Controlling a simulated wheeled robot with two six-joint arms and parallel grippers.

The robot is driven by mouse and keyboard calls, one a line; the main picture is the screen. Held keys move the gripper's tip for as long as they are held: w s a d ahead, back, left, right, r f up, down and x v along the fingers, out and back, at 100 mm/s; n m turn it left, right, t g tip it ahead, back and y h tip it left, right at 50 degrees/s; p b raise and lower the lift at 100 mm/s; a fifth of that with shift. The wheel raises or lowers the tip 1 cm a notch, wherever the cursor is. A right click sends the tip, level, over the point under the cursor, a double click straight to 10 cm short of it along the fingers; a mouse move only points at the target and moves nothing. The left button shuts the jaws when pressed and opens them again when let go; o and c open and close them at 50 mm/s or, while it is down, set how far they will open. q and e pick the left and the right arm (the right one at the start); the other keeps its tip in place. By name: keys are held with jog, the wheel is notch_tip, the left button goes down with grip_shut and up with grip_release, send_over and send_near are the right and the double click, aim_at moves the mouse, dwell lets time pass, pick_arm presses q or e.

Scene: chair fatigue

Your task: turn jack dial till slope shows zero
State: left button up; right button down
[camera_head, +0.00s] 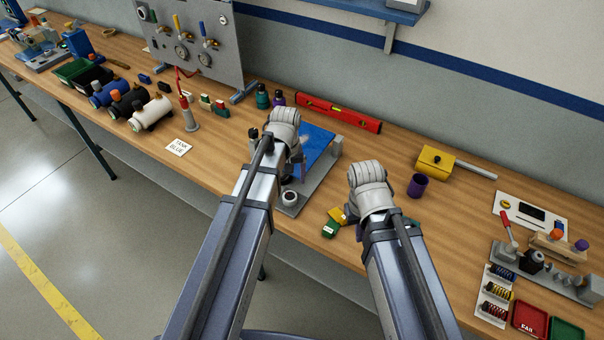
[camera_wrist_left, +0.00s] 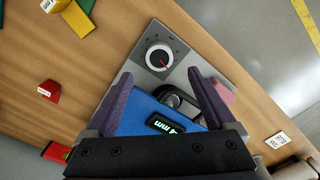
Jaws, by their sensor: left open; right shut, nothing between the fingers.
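A blue board (camera_head: 319,147) lies on the grey stand. In the left wrist view, a dark display (camera_wrist_left: 165,125) on the blue board shows green digits ending in about "4 mm"; its start is hard to read. My left gripper (camera_wrist_left: 160,76) is open, its purple fingers over the stand, the dial just beyond the fingertips and not touched. My right gripper (camera_head: 351,217) is mostly hidden behind its arm, right of the stand.
Yellow and green blocks (camera_head: 331,229) lie between the stand and my right gripper. A purple cup (camera_head: 417,187) and yellow box (camera_head: 436,162) stand to the right. A red spirit level (camera_head: 338,113) lies behind. A small red block (camera_wrist_left: 49,90) is near the stand.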

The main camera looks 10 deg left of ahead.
aim_at(290, 196)
pick_arm(q)
jog(key=shift+w+r, duration=0.15)
jog(key=shift+d+f, duration=0.1)
jog(key=shift+f, duration=0.1)
pick_arm(e)
jog(key=shift+d, duration=0.15)
pick_arm(q)
notch_tip(290, 196, down, 8)
jog(key=b, duration=0.8)
jog(key=shift+r, duration=0.2)
pick_arm(e)
notch_tip(290, 196, down, 8)
jog(key=shift+r, duration=0.1)
jog(key=shift+r, duration=0.1)
pick_arm(q)
jog(key=c, duration=1.4)
